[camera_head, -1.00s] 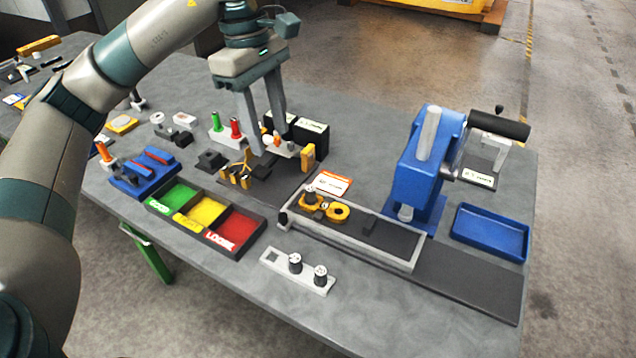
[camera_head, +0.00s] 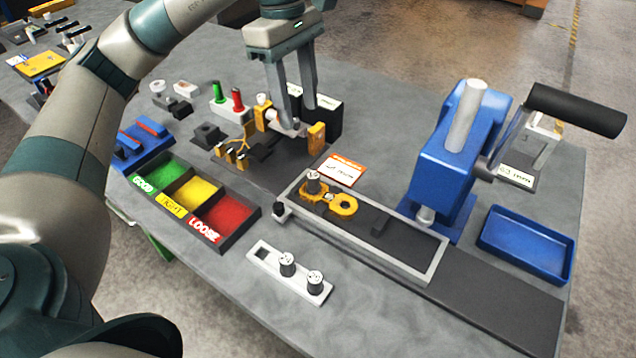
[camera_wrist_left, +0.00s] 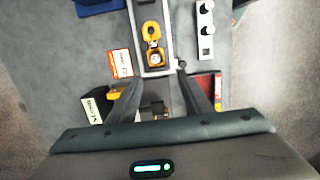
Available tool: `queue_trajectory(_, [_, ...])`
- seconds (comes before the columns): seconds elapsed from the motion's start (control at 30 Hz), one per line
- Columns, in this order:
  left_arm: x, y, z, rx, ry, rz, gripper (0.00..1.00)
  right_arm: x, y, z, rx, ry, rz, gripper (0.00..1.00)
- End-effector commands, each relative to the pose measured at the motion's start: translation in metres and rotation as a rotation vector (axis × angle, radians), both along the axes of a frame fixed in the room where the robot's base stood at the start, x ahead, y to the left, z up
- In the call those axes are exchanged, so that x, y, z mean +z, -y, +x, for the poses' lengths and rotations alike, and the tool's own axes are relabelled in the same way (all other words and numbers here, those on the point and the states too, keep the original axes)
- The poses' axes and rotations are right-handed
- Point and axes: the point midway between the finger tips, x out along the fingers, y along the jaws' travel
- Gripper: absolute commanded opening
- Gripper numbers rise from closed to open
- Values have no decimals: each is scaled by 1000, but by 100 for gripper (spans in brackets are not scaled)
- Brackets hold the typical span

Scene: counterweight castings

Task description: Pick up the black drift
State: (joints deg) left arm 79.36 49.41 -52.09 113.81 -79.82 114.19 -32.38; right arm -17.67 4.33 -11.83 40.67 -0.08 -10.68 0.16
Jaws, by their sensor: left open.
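My left gripper (camera_head: 304,114) is open above the work table, with its fingers pointing down over a holder with yellow end posts (camera_head: 317,138). A pale grey bar lies between those posts, beneath and just beside the fingertips. Dark pieces (camera_head: 262,151) lie low around the holder; I cannot tell for sure which one is the black drift, as the fingers hide part of this spot. In the left wrist view the gripper (camera_wrist_left: 160,80) has its fingers wide apart, with a small dark part (camera_wrist_left: 152,107) between them. Nothing is held. My right gripper is not in view.
Black boxes (camera_head: 328,117) stand just behind the fingers. A tray with green, yellow and red bins (camera_head: 258,215) is in front to the left. A long fixture (camera_head: 440,262), a blue press (camera_head: 440,150) and a blue tray (camera_head: 525,246) are to the right.

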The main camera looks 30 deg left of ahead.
Motion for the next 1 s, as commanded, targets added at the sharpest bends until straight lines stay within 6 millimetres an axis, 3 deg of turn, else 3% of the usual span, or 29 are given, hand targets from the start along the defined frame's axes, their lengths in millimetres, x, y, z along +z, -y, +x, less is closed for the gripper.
queue_trajectory(0.1, [-12, 0, 0, 0, 0, 0, 46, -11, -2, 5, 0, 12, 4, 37])
queue_trajectory(0.67, [-17, 0, 0, 0, -1, 0, 46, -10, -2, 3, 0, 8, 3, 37])
queue_trajectory(0.87, [-35, 2, -1, 0, -4, 2, 46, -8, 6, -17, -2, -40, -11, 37])
queue_trajectory(1.0, [-54, 5, -1, 1, -3, 1, 46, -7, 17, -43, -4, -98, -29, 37])
